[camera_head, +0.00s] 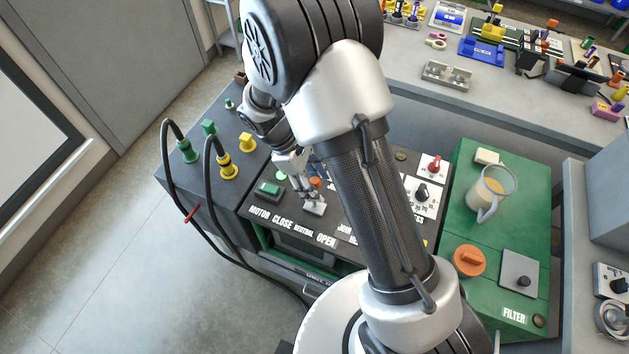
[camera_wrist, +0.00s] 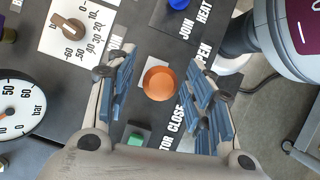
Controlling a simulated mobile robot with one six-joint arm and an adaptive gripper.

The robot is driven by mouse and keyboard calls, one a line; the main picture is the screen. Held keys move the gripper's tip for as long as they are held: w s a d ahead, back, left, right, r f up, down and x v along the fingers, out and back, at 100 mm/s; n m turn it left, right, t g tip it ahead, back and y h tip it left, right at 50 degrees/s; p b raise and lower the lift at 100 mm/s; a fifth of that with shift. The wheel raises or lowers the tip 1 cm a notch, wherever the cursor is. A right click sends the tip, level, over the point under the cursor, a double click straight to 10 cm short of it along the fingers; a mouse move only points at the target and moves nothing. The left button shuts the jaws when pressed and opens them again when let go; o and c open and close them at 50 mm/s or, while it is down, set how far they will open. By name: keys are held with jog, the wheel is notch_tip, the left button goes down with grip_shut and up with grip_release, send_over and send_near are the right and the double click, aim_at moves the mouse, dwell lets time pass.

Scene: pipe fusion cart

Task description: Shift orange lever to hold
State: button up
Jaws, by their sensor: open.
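The orange lever (camera_wrist: 160,83) shows in the wrist view as a round orange knob seen from above, on the dark control panel. My gripper (camera_wrist: 161,76) is open, with one blue-padded finger on each side of the knob and visible gaps between. In the head view a small part of the orange knob (camera_head: 316,183) shows beside my gripper (camera_head: 310,197), which reaches down over the panel. The labels CLOSE, NEUTRAL and OPEN run along the panel's front edge. My arm hides part of the panel and its labels; I cannot read a hold label.
A green button (camera_wrist: 138,136) lies close to my gripper. A blue knob (camera_wrist: 206,5), a dial knob (camera_wrist: 70,28) and a pressure gauge (camera_wrist: 16,108) are nearby. Green and yellow hose fittings (camera_head: 228,166) stand left. A jug (camera_head: 487,190) stands on the green cabinet right.

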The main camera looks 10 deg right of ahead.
jog(key=v, duration=1.2)
jog(key=s+d+r+m+t+y, duration=0.1)
jog(key=s+d+r+m, duration=0.25)
jog(key=r, duration=0.25)
jog(key=s+d+r+m+t+y, duration=0.1)
jog(key=s+d+r+m+y, duration=0.1)
jog(key=s+r, duration=0.3)
jog(key=s+d+r+m+t, duration=0.1)
jog(key=s+r+m+t, duration=0.1)
jog(key=s, duration=0.4)
jog(key=s+d+r+m+t+y, duration=0.1)
jog(key=s+d+r+m+t, duration=0.1)
jog(key=s+m, duration=0.3)
jog(key=shift+s+d+r+t, duration=0.25)
jog(key=shift+s+r+t, duration=0.2)
jog(key=shift+r, duration=0.2)
